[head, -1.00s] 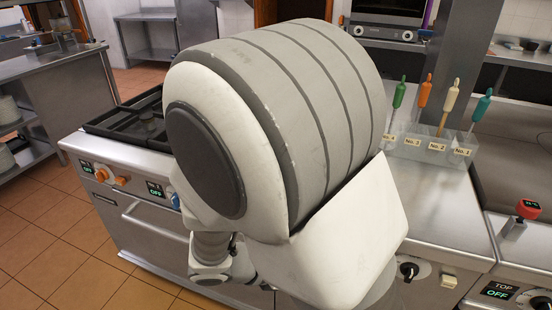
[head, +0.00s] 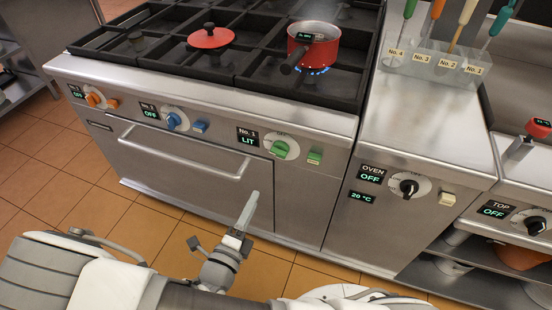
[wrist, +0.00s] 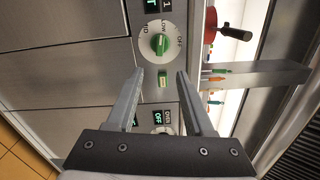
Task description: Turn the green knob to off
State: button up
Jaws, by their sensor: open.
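The green knob (head: 280,149) is on the range's front panel, beside a display (head: 248,138) reading "No. 1 LIT". In the wrist view the green knob (wrist: 159,44) shows on a round white dial marked with OFF and LOW. A small green block (head: 315,157) is beside the knob; it also shows in the wrist view (wrist: 162,80). My gripper (head: 253,196) is below and in front of the knob, apart from it. In the wrist view its two fingers (wrist: 160,73) are spread with nothing held between them, pointing toward the knob's panel.
A red pot (head: 318,49) stands over a blue flame. Blue (head: 173,121) and orange (head: 94,100) knobs read OFF. The oven knob (head: 408,187) is to the right. Floor in front is free.

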aim_at(277, 156)
jog(key=b+x, duration=0.2)
jog(key=x, duration=1.4)
jog(key=shift+w+d, duration=0.1)
jog(key=shift+w, duration=0.15)
jog(key=shift+c, duration=0.3)
grip_shut()
